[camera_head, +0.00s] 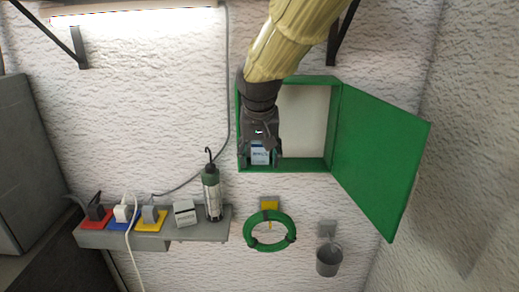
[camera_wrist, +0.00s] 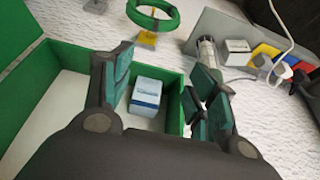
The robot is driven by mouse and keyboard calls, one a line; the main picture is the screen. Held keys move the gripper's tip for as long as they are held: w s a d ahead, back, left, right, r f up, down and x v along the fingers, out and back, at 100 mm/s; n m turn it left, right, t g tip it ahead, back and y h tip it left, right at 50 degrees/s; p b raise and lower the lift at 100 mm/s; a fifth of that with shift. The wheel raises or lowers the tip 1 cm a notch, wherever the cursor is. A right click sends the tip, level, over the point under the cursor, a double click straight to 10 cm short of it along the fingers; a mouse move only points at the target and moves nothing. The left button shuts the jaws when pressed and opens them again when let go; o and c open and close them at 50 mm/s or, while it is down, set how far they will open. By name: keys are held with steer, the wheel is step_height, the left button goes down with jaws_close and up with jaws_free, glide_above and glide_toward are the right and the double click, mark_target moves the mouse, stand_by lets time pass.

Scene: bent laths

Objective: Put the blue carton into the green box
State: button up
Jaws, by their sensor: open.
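The green box (camera_head: 286,168) is fixed on the wall with its door (camera_head: 382,155) swung open to the right. The blue carton (camera_head: 260,157), white with a blue label, stands inside it at the lower left. In the wrist view the carton (camera_wrist: 146,95) sits inside the box (camera_wrist: 175,95), close to its green wall. My gripper (camera_head: 261,152) is in front of the left part of the box and partly covers the carton. In the wrist view its fingers (camera_wrist: 162,80) are spread apart, with the carton showing between them and a gap to the right finger.
A grey shelf (camera_head: 215,232) at lower left holds a work lamp (camera_head: 212,192), a small white carton (camera_head: 185,213) and plugs on coloured plates. A green ring (camera_head: 270,246) and a grey bucket (camera_head: 328,262) hang below the box. The right part of the box is empty.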

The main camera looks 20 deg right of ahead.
steer(key=shift+s+a+p, duration=0.25)
steer(key=shift+s+p, duration=0.55)
steer(key=s+f+n+g+y, duration=0.1)
steer(key=s+f, duration=0.2)
steer(key=f, duration=0.9)
steer(key=s+f+g, duration=0.1)
steer(key=s+f, duration=0.2)
steer(key=f, duration=0.9)
steer(key=s+f+n+g+y, duration=0.1)
steer(key=s+f, duration=0.2)
steer(key=f, duration=0.9)
steer(key=s+d+f, duration=0.2)
steer(key=s+f, duration=0.8)
steer(key=s, duration=0.3)
steer(key=s+d+f+g, duration=0.1)
steer(key=s+d+f, duration=0.2)
steer(key=s+f, duration=0.7)
steer(key=s, duration=0.3)
steer(key=shift+s+f+n+h, duration=0.15)
steer(key=shift+f+n+h, duration=0.1)
steer(key=shift+n+h, duration=0.15)
